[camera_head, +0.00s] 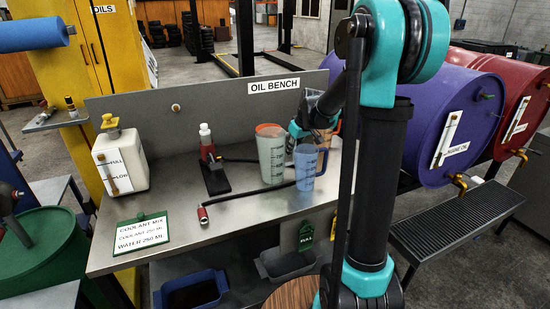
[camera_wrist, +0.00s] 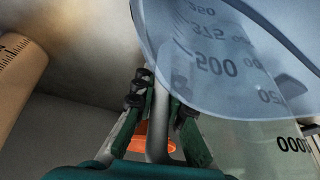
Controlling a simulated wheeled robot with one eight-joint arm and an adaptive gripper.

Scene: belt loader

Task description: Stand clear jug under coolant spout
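The clear jug (camera_head: 306,170) is bluish with dark measuring marks and looks upright at the right of the oil bench. In the wrist view its side (camera_wrist: 225,60) fills the upper right, with a "500" mark. My gripper (camera_head: 312,128) is at the jug's upper part in the head view. In the wrist view my fingers (camera_wrist: 158,105) lie on both sides of its grey handle (camera_wrist: 158,125) and appear closed on it. I cannot tell whether the jug's base touches the bench. No spout is clearly labelled coolant.
A larger orange-rimmed jug (camera_head: 271,158) stands close left. A black hose with a red end (camera_head: 203,213) crosses the bench (camera_head: 185,240). A white tank (camera_head: 120,163) and coolant mix card (camera_head: 141,233) are left. A green drum (camera_head: 38,250) and purple drum (camera_head: 415,120) flank the bench.

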